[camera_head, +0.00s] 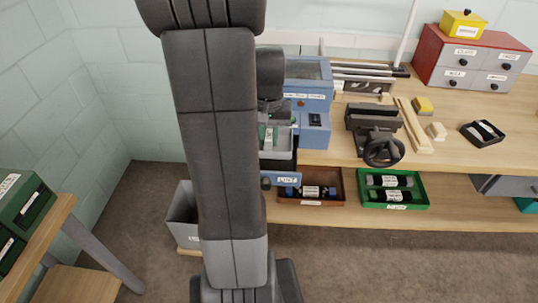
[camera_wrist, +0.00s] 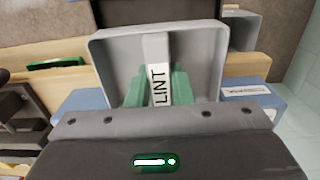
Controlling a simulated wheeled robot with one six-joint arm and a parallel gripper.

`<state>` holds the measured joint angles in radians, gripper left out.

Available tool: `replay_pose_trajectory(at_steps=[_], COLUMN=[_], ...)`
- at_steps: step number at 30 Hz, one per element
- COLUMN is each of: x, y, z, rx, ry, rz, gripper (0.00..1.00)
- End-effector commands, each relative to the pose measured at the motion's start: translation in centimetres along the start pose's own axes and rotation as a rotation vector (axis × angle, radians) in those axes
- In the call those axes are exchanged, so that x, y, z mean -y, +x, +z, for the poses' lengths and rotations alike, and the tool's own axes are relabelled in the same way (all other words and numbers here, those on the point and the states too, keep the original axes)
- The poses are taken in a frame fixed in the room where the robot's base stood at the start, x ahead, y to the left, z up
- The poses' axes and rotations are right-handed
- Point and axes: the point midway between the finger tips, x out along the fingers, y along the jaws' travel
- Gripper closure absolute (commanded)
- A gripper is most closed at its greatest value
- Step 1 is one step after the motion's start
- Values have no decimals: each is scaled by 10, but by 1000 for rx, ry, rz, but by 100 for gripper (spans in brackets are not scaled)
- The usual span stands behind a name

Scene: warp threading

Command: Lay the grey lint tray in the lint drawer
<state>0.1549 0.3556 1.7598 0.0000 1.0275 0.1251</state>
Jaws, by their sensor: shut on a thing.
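The grey lint tray (camera_wrist: 205,50) fills the middle of the wrist view, open side up, with a raised centre handle labelled LINT. My gripper (camera_wrist: 153,88) has its green fingers closed on both sides of this handle. In the head view the tray (camera_head: 283,137) shows partly beside my arm, with the green fingertips in it. The lint drawer (camera_head: 288,180) has a blue front labelled LINT and stands pulled out below the blue machine. The tray is over the drawer; I cannot tell whether it touches the drawer floor. My arm hides their left side.
The blue machine (camera_head: 308,100) stands behind on the wooden bench. A black vise (camera_head: 372,125) is to its right. A brown tray (camera_head: 335,184) and a green tray (camera_head: 420,188) lie on the lower shelf. A grey bin (camera_head: 184,212) stands at lower left.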

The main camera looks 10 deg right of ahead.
Motion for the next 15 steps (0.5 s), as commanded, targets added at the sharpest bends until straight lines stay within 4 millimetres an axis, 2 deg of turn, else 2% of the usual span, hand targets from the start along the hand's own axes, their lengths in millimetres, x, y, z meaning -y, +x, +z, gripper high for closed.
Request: replay_pose_trajectory(at_steps=[12, 15], x=[0, 0], y=[51, 56], z=[0, 0], rx=[2, -1], ry=[0, 0], rz=[0, 0], gripper=[100, 100])
